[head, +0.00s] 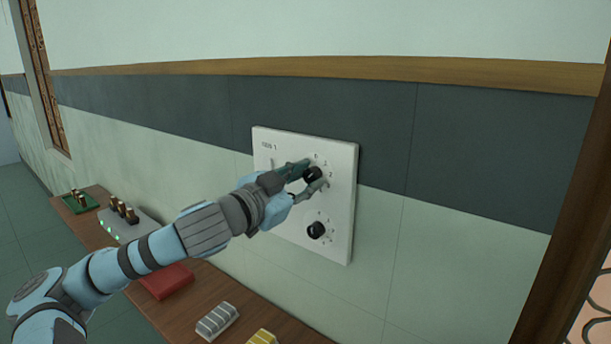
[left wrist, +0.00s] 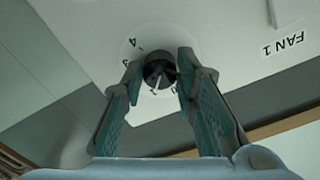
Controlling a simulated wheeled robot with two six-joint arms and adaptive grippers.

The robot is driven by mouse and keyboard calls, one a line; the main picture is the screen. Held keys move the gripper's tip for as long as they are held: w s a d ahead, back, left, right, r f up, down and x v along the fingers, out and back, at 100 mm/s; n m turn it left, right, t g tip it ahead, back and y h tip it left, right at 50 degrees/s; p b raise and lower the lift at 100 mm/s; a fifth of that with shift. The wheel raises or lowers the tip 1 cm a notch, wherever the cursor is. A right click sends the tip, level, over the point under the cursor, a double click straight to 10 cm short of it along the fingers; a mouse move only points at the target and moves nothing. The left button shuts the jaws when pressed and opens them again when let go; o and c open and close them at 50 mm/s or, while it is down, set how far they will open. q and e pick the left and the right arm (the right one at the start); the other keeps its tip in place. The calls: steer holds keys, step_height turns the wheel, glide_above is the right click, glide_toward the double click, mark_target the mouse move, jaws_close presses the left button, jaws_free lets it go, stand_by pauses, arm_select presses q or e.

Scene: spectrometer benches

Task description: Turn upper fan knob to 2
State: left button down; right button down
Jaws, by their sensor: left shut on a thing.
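The white fan panel (head: 275,215) is on the wall, with two round black knobs. The upper fan knob (head: 312,174) is between the fingers of my left gripper (head: 314,175), which is shut on it. In the left wrist view the upper knob (left wrist: 158,68) sits between the two teal fingertips (left wrist: 160,69). Its white pointer mark points toward the bottom of that view. Numbers ring the knob; 3 and 4 show at its left, and the fingers partly cover others. I cannot read the exact setting. The lower knob (head: 316,230) stands free below. My right gripper is out of view.
A wooden bench (head: 190,292) below the panel holds a red block (head: 166,281), a grey ribbed block (head: 217,321), a yellow block (head: 262,338) and a grey box with green lights (head: 126,226). The wall right of the panel is clear.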

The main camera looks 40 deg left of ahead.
arm_select(q)
steer(key=m+p, duration=0.1)
steer(key=m, duration=0.3)
steer(key=shift+r, duration=0.1)
steer(key=shift+m+p, duration=0.5)
steer(key=shift+m, duration=1.2)
steer(key=c, duration=1.3)
jaws_free()
